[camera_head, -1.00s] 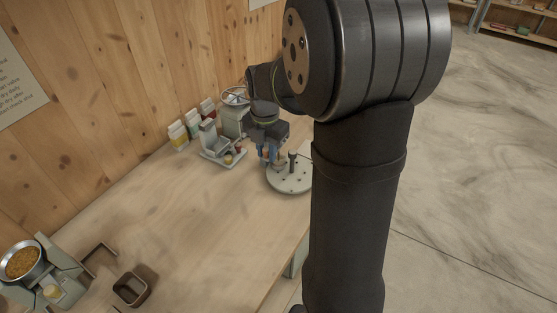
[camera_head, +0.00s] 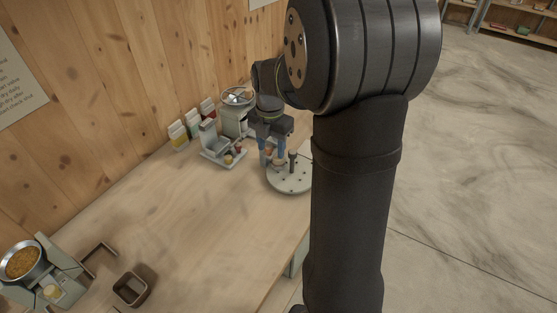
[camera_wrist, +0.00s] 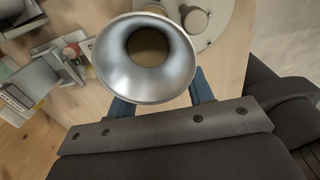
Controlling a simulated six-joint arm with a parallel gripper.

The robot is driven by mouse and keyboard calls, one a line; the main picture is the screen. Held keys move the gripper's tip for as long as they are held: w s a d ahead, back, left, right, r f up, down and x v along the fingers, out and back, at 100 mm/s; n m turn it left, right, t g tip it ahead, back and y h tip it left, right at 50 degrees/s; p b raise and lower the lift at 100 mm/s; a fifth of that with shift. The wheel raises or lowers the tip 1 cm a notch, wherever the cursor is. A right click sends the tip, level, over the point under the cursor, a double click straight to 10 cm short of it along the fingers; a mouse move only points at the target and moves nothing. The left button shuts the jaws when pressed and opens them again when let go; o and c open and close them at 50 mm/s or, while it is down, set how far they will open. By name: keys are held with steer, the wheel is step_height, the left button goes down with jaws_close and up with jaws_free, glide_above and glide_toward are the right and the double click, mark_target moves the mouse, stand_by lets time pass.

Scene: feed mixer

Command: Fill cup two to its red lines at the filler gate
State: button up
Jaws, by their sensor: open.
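My gripper (camera_head: 274,156) is over the left part of the round pale plate (camera_head: 292,186) at the far end of the bench, with its two blue fingers apart. In the wrist view a shiny silver funnel (camera_wrist: 112,62) covers much of the fingers (camera_wrist: 162,100), so what lies between their tips is hidden. Small brown-topped round pieces (camera_wrist: 195,19) stand on or by the plate there. I cannot tell which is cup two, and no red lines can be made out. A filler with a grain-filled bowl (camera_head: 22,262) stands at the lower left, a small yellowish cup (camera_head: 52,292) at its front.
A grey device (camera_head: 216,143) with small yellow and red items stands left of my gripper. Behind it are several cartons (camera_head: 178,135) by the wooden wall and a silver bowl (camera_head: 237,96) on a stand. A dark open box (camera_head: 131,288) sits near the filler. The bench middle is clear.

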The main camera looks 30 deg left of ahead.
steer(key=shift+r, duration=3)
steer(key=shift+f, duration=0.15)
step_height(320, 180, down, 6)
steer(key=shift+r, duration=0.1)
steer(key=shift+s+r, duration=0.1)
steer(key=shift+s, duration=1)
steer(key=shift+w, duration=0.1)
